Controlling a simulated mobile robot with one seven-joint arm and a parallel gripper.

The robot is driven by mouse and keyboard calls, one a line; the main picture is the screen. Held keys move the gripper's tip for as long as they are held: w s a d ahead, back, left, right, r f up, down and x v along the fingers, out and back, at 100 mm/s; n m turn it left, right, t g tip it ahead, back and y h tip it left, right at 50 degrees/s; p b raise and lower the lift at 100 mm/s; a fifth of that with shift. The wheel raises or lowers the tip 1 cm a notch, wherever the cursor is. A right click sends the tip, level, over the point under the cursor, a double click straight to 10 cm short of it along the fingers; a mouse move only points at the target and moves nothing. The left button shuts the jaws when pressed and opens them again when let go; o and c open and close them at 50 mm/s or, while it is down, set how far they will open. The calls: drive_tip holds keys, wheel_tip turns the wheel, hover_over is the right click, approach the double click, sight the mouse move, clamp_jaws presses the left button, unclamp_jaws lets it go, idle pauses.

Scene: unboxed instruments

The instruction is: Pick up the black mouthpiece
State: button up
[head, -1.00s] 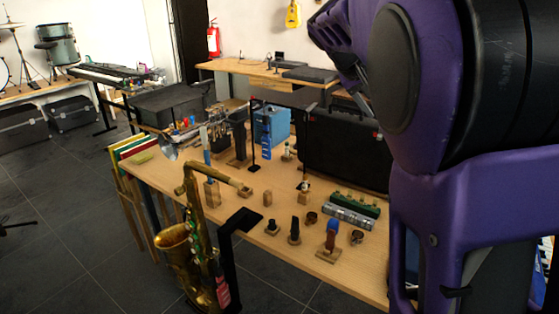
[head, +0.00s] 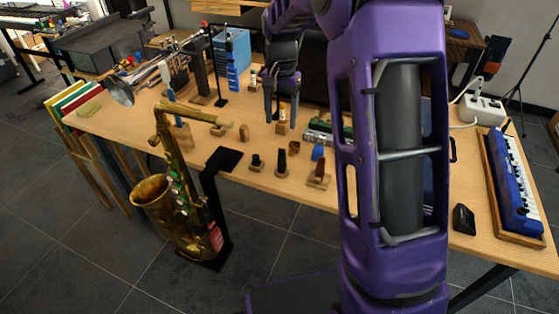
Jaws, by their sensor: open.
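The black mouthpiece (head: 281,160) looks like the dark, tapered upright piece on a small wooden base near the front edge of the table. A shorter black piece (head: 257,161) sits on its own wooden block just left of it. My gripper (head: 281,118) points down, open, farther back on the table than the mouthpiece and apart from it. A small wooden block with a pale object (head: 282,112) shows between or behind its fingers; I cannot tell which.
A brown piece on a base (head: 319,171) and a blue item (head: 317,152) stand right of the mouthpiece. A brass saxophone (head: 178,205) stands in front of the table (head: 215,150). A blue keyboard instrument (head: 514,185) lies at the right. My arm hides the table's middle right.

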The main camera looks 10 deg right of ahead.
drive_tip(key=b, duration=0.1)
hover_over(282, 164)
drive_tip(key=w, duration=0.2)
wheel_tip(282, 164, down, 10)
drive_tip(key=shift+s+r, duration=0.15)
drive_tip(key=shift+r, duration=0.05)
drive_tip(key=shift+s+d+f+b, duration=0.15)
drive_tip(key=shift+f+b, duration=0.1)
drive_tip(key=shift+f, duration=0.65)
drive_tip(key=shift+s+a+f+b, duration=0.1)
drive_tip(key=shift+f+b, duration=0.1)
drive_tip(key=shift+f, duration=0.75)
drive_tip(key=shift+s+d+f+b, duration=0.15)
drive_tip(key=shift+f+b, duration=0.1)
drive_tip(key=shift+f, duration=0.65)
drive_tip(key=shift+a, duration=0.1)
clamp_jaws()
